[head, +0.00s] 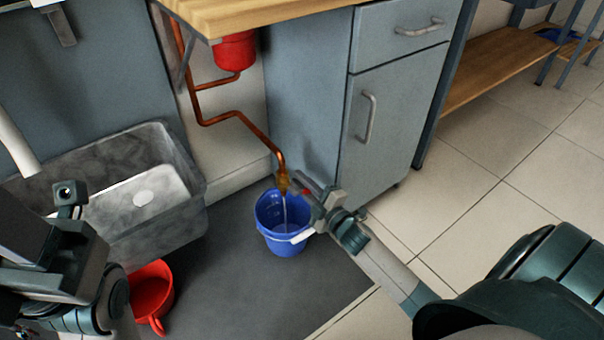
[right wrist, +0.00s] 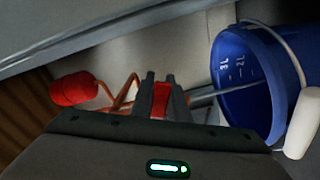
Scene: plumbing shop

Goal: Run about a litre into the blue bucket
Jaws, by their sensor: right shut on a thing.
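The blue bucket (head: 283,243) stands upright on the dark mat below the tap (head: 283,183) at the end of a copper pipe. A thin stream runs from the tap into the bucket. The right wrist view shows the bucket (right wrist: 240,100) with white 3 L and 2 L marks inside; I cannot tell the water level. My right gripper (head: 303,190) is shut on the tap's red handle (right wrist: 161,98), above the bucket's right rim. My left gripper (head: 50,260) is at the left edge near the sink; its fingers do not show clearly.
A grey sink basin (head: 110,235) is at the left. A red jug (head: 152,290) stands on the dark mat (head: 240,300) near my left arm. A grey cabinet (head: 385,125) stands behind the bucket. Tiled floor (head: 500,215) is clear at right.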

